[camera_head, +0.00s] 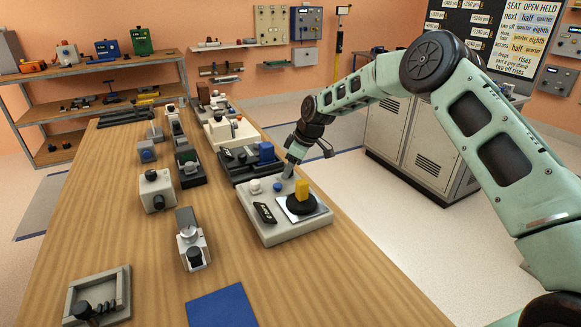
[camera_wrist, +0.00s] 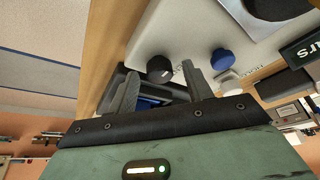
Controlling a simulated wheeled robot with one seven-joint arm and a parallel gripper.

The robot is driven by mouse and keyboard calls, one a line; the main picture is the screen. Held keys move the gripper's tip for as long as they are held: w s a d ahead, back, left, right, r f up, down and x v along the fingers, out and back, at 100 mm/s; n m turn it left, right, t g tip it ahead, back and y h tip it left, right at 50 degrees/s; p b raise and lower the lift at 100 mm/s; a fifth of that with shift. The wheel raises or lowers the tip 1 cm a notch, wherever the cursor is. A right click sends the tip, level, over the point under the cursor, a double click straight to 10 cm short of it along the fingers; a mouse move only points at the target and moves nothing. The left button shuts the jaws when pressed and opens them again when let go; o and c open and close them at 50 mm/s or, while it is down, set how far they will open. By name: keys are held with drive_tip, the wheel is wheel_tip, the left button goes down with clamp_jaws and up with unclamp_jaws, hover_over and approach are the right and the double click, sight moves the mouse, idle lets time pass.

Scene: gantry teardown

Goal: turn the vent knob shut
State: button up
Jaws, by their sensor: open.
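A pale grey control box (camera_head: 290,232) sits at the right edge of the wooden bench. It carries a yellow block-shaped handle (camera_head: 302,189) on a black disc, a blue knob (camera_head: 278,187) and a white knob (camera_head: 254,186). In the wrist view, a black knob (camera_wrist: 159,69) shows between the spread fingers of my gripper (camera_wrist: 160,78), with the blue knob (camera_wrist: 221,59) and white knob (camera_wrist: 228,86) to its right. I cannot read which knob is marked vent. My gripper (camera_head: 290,168) is open and empty over the box's far edge; contact cannot be told.
A dark tray with a blue block (camera_head: 266,153) lies just behind the box. Several small devices line the bench, including a white valve unit (camera_head: 192,246). A blue mat (camera_head: 221,307) and open wood lie in front. A grey cabinet (camera_head: 425,145) stands beyond, at right.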

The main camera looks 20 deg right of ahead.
drive_tip(key=v, duration=1.7)
drive_tip(key=shift+d+b, duration=0.2)
drive_tip(key=shift+b, duration=0.25)
drive_tip(key=shift+r, duration=0.1)
drive_tip(key=s+a+r+g+h+p, duration=0.1)
drive_tip(key=s+a+r, duration=0.1)
drive_tip(key=s+a, duration=0.8)
drive_tip(key=s+a+r+g+p, duration=0.15)
drive_tip(key=s+a, duration=0.45)
drive_tip(key=s, duration=0.8)
drive_tip(key=s+d+m+h+p, duration=0.1)
drive_tip(key=s+m, duration=0.1)
drive_tip(key=s, duration=0.9)
drive_tip(key=s+d+f+m+h+p, duration=0.1)
drive_tip(key=s+d, duration=0.1)
drive_tip(key=s, duration=1)
drive_tip(key=shift+d+f+m, duration=0.25)
drive_tip(key=shift+d+m, duration=0.1)
drive_tip(key=shift+m, duration=0.05)
